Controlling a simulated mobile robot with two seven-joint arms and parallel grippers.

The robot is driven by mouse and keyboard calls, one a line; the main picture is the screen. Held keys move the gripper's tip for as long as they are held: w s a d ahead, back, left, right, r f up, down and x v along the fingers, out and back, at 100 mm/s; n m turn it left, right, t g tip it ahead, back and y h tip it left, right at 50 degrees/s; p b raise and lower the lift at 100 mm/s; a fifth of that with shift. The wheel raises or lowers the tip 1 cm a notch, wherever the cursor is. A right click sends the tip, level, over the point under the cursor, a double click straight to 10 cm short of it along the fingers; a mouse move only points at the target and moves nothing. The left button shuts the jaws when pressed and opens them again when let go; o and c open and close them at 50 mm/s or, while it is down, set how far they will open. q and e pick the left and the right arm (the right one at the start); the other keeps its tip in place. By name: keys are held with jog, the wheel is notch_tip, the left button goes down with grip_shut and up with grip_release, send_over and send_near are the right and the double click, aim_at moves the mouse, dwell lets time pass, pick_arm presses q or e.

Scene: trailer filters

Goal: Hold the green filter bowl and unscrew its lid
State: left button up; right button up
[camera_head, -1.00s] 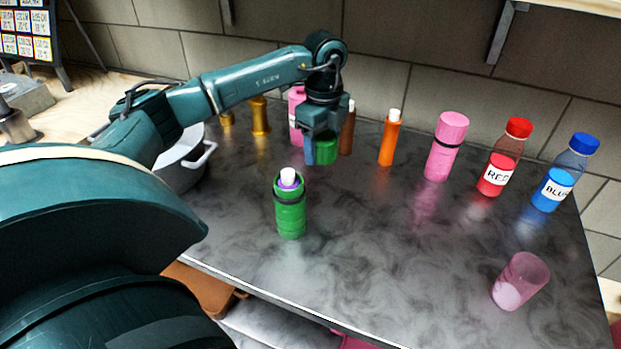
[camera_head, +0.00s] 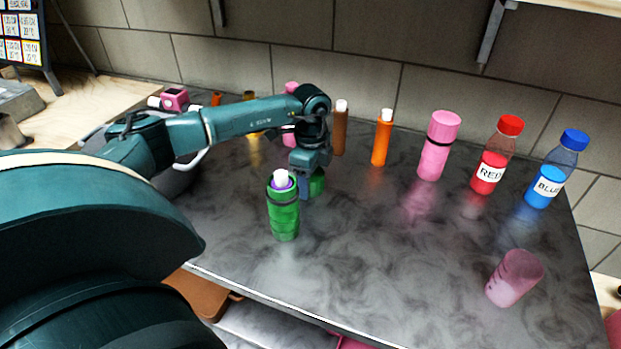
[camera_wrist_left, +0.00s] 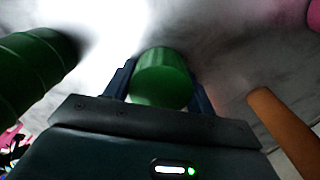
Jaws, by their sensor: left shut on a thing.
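The green filter bowl (camera_head: 284,218) stands upright on the dark table, with a black band near its top. Its lid is off, and a white and purple filter top (camera_head: 281,180) shows in its mouth. My left gripper (camera_head: 309,186) is just behind and right of the bowl, low over the table, shut on the green lid (camera_head: 318,182). In the left wrist view the lid (camera_wrist_left: 161,78) sits between both fingers, and the bowl (camera_wrist_left: 30,70) is at the left, apart from it. I cannot tell whether the lid touches the table. My right gripper is not in view.
Behind stand a brown bottle (camera_head: 340,130), an orange bottle (camera_head: 382,140) and a pink bottle (camera_head: 438,150). Red (camera_head: 494,160) and blue (camera_head: 555,172) bottles stand right. A pink cup (camera_head: 514,278) is near the front right. The table's middle is clear.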

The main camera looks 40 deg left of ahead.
pick_arm(q)
jog(key=o, duration=1.1)
jog(key=shift+f, duration=0.1)
notch_tip(320, 180, up, 12)
jog(key=shift+d, duration=0.1)
